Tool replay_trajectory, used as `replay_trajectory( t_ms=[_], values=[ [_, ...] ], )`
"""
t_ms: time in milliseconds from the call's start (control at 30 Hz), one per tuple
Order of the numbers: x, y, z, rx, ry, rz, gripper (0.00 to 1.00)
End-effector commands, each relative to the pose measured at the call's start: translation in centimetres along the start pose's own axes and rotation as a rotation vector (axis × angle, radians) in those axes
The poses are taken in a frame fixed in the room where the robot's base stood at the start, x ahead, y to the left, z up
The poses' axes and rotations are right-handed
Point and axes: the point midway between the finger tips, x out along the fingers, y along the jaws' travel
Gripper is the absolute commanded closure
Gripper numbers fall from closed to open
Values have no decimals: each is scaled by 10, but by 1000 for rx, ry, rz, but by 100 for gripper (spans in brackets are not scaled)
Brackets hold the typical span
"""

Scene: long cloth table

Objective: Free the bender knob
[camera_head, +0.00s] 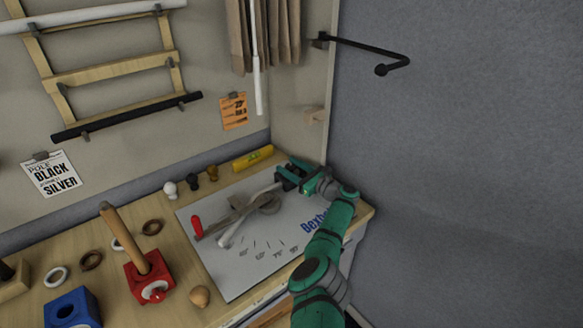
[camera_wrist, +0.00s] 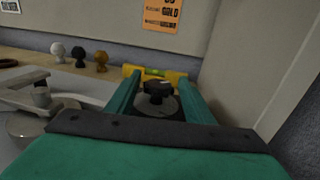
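The bender (camera_head: 268,203) is a grey metal tool with long arms on a pale printed board (camera_head: 230,268); one arm ends in a red grip (camera_head: 197,227). My gripper (camera_head: 298,178) is over the board's far right corner and hides the knob in the head view. In the wrist view a black knob (camera_wrist: 158,88) on a round grey base sits between the two green fingers of my gripper (camera_wrist: 160,92). The fingers are apart, with gaps visible on both sides of the knob. Part of the bender (camera_wrist: 40,97) shows at the left of the wrist view.
A yellow level (camera_head: 252,157) lies behind the board, close to my gripper. White (camera_head: 170,188), dark (camera_head: 192,182) and brown (camera_head: 212,173) small knobs stand to its left. Red (camera_head: 150,278) and blue (camera_head: 72,309) blocks stand at the left. A wall rises close on the right.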

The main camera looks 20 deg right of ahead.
Motion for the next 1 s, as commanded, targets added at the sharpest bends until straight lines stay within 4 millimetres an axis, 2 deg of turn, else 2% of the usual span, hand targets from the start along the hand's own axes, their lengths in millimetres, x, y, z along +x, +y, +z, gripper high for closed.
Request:
replay_trajectory(
  t_ms=[267, 567, 900, 1000],
  values=[
    [-3, 0, -2, 1, 1, 1, 52],
    [-27, 3, -2, -1, 2, 3, 52],
    [-87, -1, -2, 0, 1, -2, 52],
    [-99, -2, -1, 0, 0, -3, 52]
  ],
)
